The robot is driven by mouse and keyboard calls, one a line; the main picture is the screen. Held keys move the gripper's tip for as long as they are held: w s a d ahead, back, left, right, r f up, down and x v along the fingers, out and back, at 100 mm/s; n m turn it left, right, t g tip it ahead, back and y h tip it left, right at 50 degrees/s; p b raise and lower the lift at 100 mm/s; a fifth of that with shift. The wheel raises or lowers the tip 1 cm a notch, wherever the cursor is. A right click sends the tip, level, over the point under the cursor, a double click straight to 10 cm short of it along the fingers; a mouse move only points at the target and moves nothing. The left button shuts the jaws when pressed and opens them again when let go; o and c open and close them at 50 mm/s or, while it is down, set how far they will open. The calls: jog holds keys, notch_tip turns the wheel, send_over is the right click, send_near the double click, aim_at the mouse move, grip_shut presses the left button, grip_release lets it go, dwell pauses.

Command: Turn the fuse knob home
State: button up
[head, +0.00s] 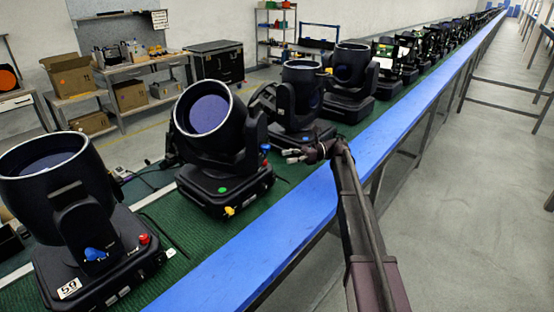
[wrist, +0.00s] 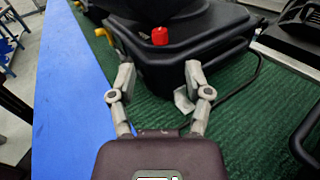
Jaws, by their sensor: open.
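A red knob (wrist: 159,36) stands up from the corner of a black lamp base (wrist: 190,60) in the wrist view. I take it to be the fuse knob; its turned position cannot be read. In the head view this seems to be the second moving-head lamp (head: 210,130) from the near end, with a small red spot on its base. My gripper (wrist: 160,75) is open and empty, its two grey fingers apart, with the knob beyond the gap between them. In the head view my gripper (head: 287,156) is just right of that base.
Similar lamps stand in a row on the green belt (head: 175,240), one nearer (head: 60,200) and one behind my gripper (head: 300,95). A blue rail (head: 250,243) edges the belt. A dark cable lies on the belt at right in the wrist view.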

jog(key=shift+v, duration=1.9)
